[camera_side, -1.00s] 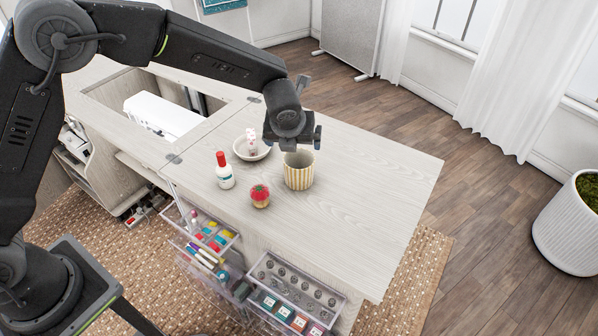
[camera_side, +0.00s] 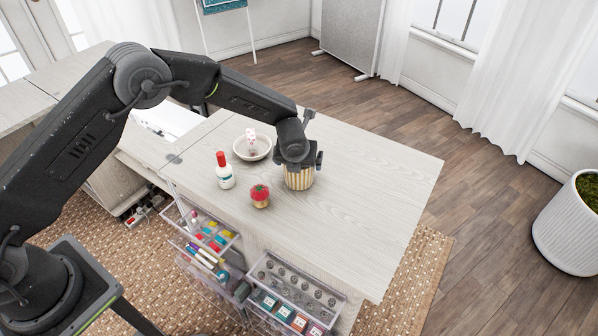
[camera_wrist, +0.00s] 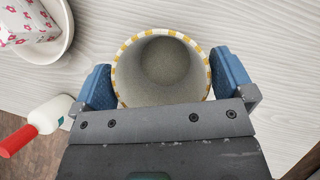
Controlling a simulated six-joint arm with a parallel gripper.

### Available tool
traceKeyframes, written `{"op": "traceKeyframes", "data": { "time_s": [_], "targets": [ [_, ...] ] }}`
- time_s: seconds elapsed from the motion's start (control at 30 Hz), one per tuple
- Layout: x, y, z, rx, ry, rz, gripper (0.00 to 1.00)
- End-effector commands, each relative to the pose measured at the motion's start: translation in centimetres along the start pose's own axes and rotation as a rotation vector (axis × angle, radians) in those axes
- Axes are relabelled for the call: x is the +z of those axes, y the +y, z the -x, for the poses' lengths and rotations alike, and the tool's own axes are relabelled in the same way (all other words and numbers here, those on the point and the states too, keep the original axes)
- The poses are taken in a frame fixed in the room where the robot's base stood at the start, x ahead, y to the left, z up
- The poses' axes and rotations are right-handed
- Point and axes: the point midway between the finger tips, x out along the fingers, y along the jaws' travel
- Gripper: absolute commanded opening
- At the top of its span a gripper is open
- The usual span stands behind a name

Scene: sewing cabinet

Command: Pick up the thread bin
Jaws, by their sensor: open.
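The thread bin (camera_side: 299,180) is a round cup with yellow and white stripes, upright on the pale wooden cabinet top. In the wrist view I look down into the bin (camera_wrist: 120,62); its grey inside looks empty. My gripper (camera_side: 301,165) is right over the bin and hides its upper part in the side view. In the wrist view my gripper (camera_wrist: 160,85) is open, with one blue finger pad on each side of the bin's rim. The pads are close to the outer wall; I cannot tell whether they touch it.
A white bowl (camera_side: 240,153) with a floral item (camera_side: 252,141) in it stands behind left of the bin. A white bottle with a red cap (camera_side: 225,172) and a red tomato pincushion (camera_side: 260,196) stand to the left. The right side of the cabinet top (camera_side: 375,200) is clear.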

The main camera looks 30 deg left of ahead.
Motion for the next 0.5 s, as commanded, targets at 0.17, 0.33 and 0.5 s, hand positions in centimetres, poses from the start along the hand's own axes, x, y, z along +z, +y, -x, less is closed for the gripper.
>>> {"op": "traceKeyframes", "data": {
  "time_s": [0.17,0.33,0.5],
  "targets": [
    [0.10,-0.02,-1.53,-0.002,-0.001,0.000,1.00],
    [0.11,-0.03,-1.57,-0.003,-0.001,0.000,1.00],
    [0.10,-0.03,-1.54,-0.003,-0.001,0.000,0.89]
  ]
}}
